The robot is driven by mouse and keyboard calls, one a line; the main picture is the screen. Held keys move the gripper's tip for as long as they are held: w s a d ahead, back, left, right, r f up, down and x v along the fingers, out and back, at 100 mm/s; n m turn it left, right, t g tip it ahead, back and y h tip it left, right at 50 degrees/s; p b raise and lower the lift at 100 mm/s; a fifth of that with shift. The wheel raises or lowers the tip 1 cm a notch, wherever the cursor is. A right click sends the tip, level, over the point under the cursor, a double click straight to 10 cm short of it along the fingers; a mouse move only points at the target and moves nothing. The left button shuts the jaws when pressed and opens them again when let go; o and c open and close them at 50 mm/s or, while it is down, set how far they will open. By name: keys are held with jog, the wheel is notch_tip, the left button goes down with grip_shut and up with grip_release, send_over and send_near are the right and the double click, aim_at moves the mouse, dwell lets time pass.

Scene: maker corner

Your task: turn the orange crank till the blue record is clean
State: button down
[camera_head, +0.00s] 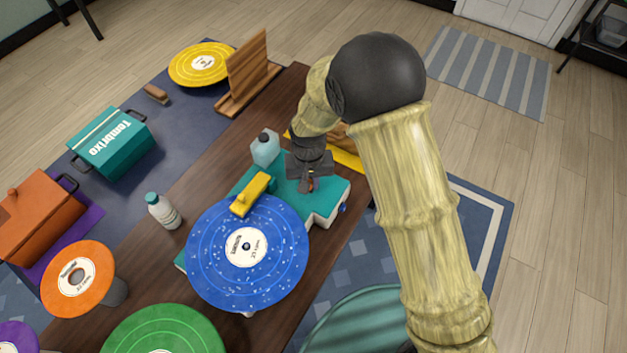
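The blue record (275,270) lies flat on the teal record-cleaning machine (328,203), with white specks scattered over its surface. A yellow arm or brush (250,194) reaches over the record's upper edge. My gripper (309,183) points down over the machine's far right part, beside the record. A small orange-brown bit, likely the orange crank (309,187), shows at the fingertips; the rest of it is hidden by my gripper. I cannot tell whether the fingers are closed on it.
A clear bottle (265,148) stands close left of my gripper, and a white bottle (163,211) left of the record. An orange record (92,265), a green record (160,325) and a wooden rack (250,75) stand around. Bare wood (212,183) lies between bottles.

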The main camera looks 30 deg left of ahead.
jog(key=m, duration=0.1)
jog(key=a+m, duration=0.1)
jog(key=m, duration=0.3)
jog(key=shift+s+a+r+p, duration=0.1)
jog(key=shift+s+a+p, duration=0.05)
jog(key=shift+a+p, duration=0.25)
jog(key=c, duration=1.3)
grip_release()
jog(key=shift+c, duration=0.2)
notch_tip(320, 180, up, 17)
jog(key=b, duration=0.1)
jog(key=shift+r, duration=0.15)
